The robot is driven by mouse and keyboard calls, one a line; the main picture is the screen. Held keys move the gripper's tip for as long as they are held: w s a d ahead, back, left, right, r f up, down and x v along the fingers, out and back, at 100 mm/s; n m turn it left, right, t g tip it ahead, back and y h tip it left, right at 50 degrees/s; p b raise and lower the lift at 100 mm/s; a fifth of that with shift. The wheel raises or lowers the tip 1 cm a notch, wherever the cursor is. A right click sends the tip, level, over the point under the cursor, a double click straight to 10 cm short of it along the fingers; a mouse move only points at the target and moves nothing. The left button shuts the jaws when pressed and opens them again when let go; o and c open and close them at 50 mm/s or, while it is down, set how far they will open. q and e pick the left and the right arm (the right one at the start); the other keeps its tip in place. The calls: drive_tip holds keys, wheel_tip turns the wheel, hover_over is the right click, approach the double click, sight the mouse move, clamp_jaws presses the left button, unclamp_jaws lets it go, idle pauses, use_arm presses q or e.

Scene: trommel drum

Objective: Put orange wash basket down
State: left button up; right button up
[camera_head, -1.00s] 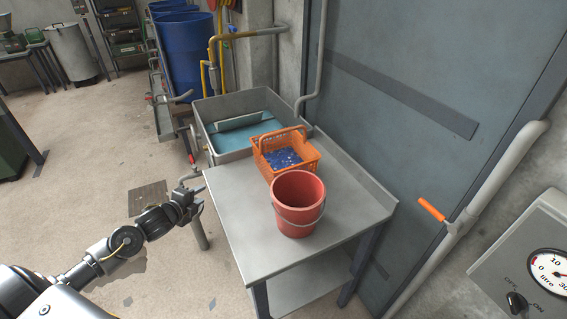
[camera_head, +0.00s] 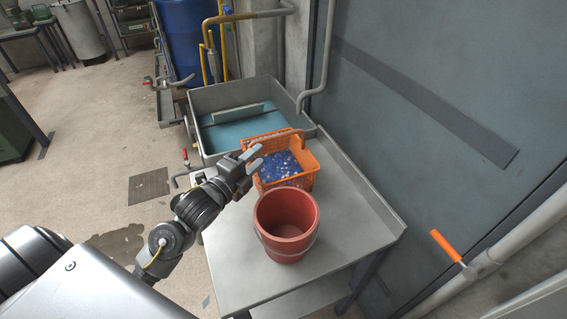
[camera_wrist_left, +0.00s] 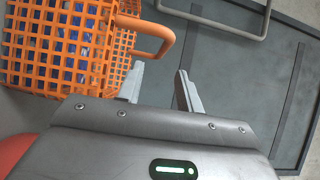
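The orange wash basket (camera_head: 304,172) stands on the steel table at the edge of the wash trough, with blue and pale bits inside and its handle up. It fills the upper left of the left wrist view (camera_wrist_left: 62,50), with its handle (camera_wrist_left: 150,28) near one finger. My left gripper (camera_head: 258,156) is open and empty beside the basket's left side, close to the handle. Its two fingers (camera_wrist_left: 158,90) are spread apart in the wrist view, with nothing between them. My right gripper is not in view.
A red bucket (camera_head: 286,226) stands on the table (camera_head: 355,215) just in front of the basket. The trough (camera_head: 240,95) with blue water lies behind. A grey wall panel (camera_head: 420,120) rises on the right. The table's right part is clear.

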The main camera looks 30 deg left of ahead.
sight(277, 137)
use_arm(q)
drive_tip(key=shift+w+r, duration=0.25)
drive_tip(key=shift+w, duration=0.1)
drive_tip(key=w, duration=0.1)
drive_tip(key=w+p, duration=0.1)
drive_tip(key=w, duration=0.2)
drive_tip(key=shift+w+d, duration=0.25)
drive_tip(key=shift+d, duration=0.1)
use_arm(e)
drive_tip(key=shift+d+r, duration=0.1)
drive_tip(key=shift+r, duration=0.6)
